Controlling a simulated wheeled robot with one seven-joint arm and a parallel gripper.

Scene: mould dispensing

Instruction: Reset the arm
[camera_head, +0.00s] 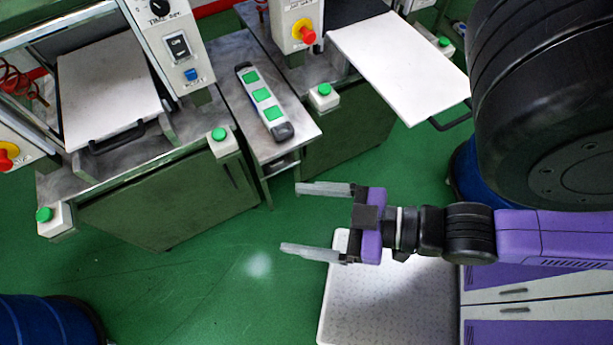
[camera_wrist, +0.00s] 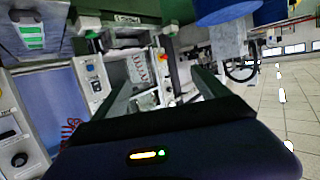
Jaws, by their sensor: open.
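My gripper (camera_head: 310,219) is open, with its two grey fingers spread apart and nothing between them. In the head view it points left, over the green floor in front of the machines. Its purple body and my arm reach in from the right. In the wrist view my gripper's two fingers (camera_wrist: 160,85) show dark against a tilted view of the room, and no object is between them.
A machine bench (camera_head: 190,145) stands left, with a white plate (camera_head: 108,88). Another white plate (camera_head: 400,62) juts out at upper right. A blue barrel (camera_head: 45,322) stands lower left. Open floor (camera_head: 200,280) lies between.

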